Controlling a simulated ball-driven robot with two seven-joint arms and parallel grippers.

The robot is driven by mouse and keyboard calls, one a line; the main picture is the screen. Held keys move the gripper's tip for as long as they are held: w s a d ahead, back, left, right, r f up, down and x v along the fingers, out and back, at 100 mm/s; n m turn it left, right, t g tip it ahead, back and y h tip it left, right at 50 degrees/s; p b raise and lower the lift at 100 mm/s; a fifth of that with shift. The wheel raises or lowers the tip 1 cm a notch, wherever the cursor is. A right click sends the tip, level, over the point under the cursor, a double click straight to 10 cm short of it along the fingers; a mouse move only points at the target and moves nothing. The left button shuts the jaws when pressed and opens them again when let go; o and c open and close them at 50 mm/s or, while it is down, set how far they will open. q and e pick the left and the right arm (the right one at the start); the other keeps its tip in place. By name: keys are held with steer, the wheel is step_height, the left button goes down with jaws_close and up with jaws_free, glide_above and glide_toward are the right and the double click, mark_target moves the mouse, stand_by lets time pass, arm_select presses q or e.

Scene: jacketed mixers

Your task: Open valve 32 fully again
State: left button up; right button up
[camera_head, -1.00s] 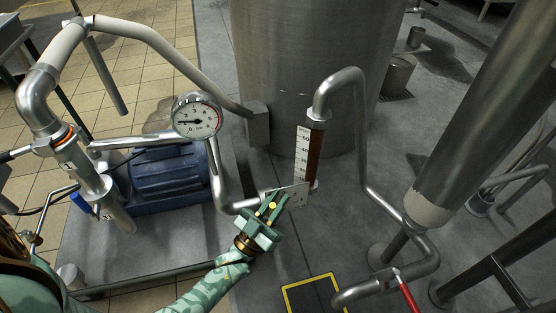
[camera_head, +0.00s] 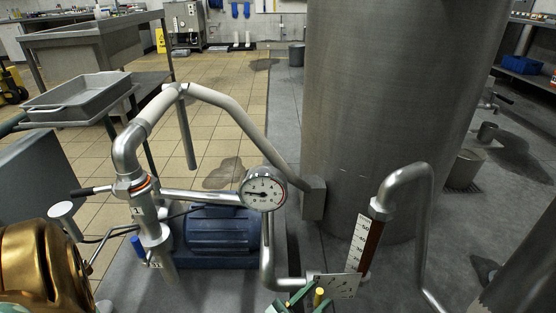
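The green fingers of my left gripper (camera_head: 301,301) show at the bottom edge, just below the end of the steel pipe and beside a pale metal plate (camera_head: 336,285). The rest of the gripper is cut off, and I cannot tell whether it grips anything. No tag reading 32 can be made out. At the left, a pipe stack (camera_head: 147,225) carries a black lever (camera_head: 90,190) near its top and a blue handle (camera_head: 138,245) lower down. My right gripper is out of view.
A round pressure gauge (camera_head: 263,188) stands on the pipe before a blue motor (camera_head: 221,231). A sight glass with a scale (camera_head: 369,246) stands right of the plate. A large steel tank (camera_head: 385,110) fills the back. A grey tray (camera_head: 80,95) is at the left.

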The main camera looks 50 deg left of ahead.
arm_select(q)
steer(key=v, duration=1.3)
